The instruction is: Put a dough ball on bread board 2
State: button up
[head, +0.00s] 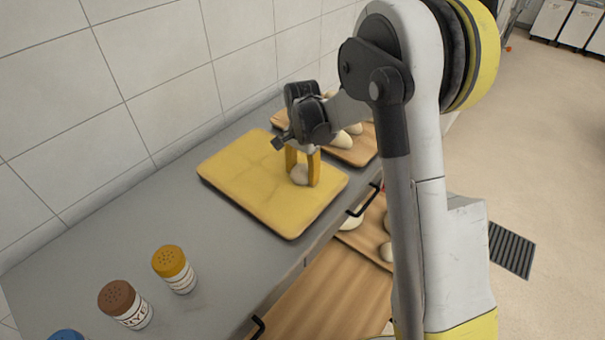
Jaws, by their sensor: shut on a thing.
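My gripper (302,176) points down over the right part of a yellow board (240,185) on the grey counter. Its yellow fingers are shut on a pale dough ball (299,175). The ball is at or just above the board's surface; I cannot tell if it touches. The rest of the yellow board is bare. Behind it, a wooden board (362,155) carries several pale dough pieces (342,140), partly hidden by my arm. I see no label telling which board is bread board 2.
Shakers with an orange lid (174,268), a brown lid (125,304) and a blue lid (66,336) stand at the counter's near left. Below the counter's front edge, a lower board (368,242) holds more dough. A tiled wall (150,90) closes the back.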

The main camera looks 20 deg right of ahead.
aim_at(303, 169)
jog(key=o, duration=1)
jog(key=shift+r, duration=0.1)
notch_tip(303, 169, up, 12)
jog(key=p, duration=0.4)
jog(key=s+r+n+t, duration=0.3)
jog(key=s+r+n, duration=0.2)
jog(key=s+r, duration=0.6)
jog(key=shift+s+a+f+n+t, duration=0.1)
jog(key=shift+s+f+n+t, duration=0.2)
jog(key=shift+s+n+t, duration=1.25)
jog(key=shift+s+a+f+n+g, duration=0.15)
jog(key=shift+s+f+n, duration=0.25)
jog(key=shift+s, duration=2.5)
jog(key=shift+s+a+f+n+t, duration=0.15)
jog(key=shift+s+n+t, duration=0.8)
jog(key=shift+s, duration=1.25)
jog(key=shift+d+g, duration=0.1)
jog(key=shift+g, duration=0.15)
